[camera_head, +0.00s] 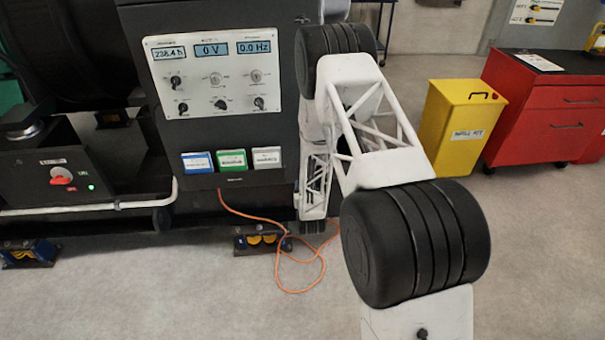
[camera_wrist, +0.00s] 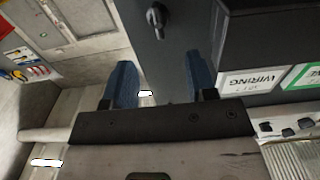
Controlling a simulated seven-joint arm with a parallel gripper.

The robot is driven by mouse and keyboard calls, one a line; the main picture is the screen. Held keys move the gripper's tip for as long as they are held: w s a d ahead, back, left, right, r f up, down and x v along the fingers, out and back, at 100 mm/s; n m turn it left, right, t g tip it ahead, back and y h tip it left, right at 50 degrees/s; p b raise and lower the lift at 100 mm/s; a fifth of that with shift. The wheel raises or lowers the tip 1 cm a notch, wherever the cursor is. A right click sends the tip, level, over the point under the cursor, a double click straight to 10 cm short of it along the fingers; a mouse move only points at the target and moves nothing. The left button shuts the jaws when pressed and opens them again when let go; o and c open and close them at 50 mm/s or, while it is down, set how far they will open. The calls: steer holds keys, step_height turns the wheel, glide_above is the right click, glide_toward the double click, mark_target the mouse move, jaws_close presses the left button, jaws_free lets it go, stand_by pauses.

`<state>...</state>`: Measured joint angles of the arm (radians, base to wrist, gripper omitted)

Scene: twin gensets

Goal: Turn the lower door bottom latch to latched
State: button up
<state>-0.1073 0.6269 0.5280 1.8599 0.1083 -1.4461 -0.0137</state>
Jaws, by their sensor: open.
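In the wrist view, a small dark latch (camera_wrist: 156,17) sits on a grey panel (camera_wrist: 172,45) near the top edge. I cannot tell from this view alone whether it is the lower door bottom latch. My gripper (camera_wrist: 159,62) has its two blue fingers apart with nothing between them. The latch lies beyond the fingertips, roughly in line with the gap, and is not touched. In the head view, my arm covers the cabinet's right side, and neither the gripper nor this latch can be made out.
The control panel (camera_head: 215,75) is on the cabinet front, with blue, green and white label holders below it. The white holder (camera_wrist: 250,80) shows right of my fingers. An orange cable (camera_head: 277,262) lies on the floor. A yellow bin (camera_head: 462,125) and red cabinet (camera_head: 530,118) stand right.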

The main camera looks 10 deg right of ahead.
steer(key=shift+w, duration=0.15)
steer(key=w, duration=0.7)
steer(key=shift+w, duration=0.25)
stand_by(0.3)
steer(key=c, duration=0.9)
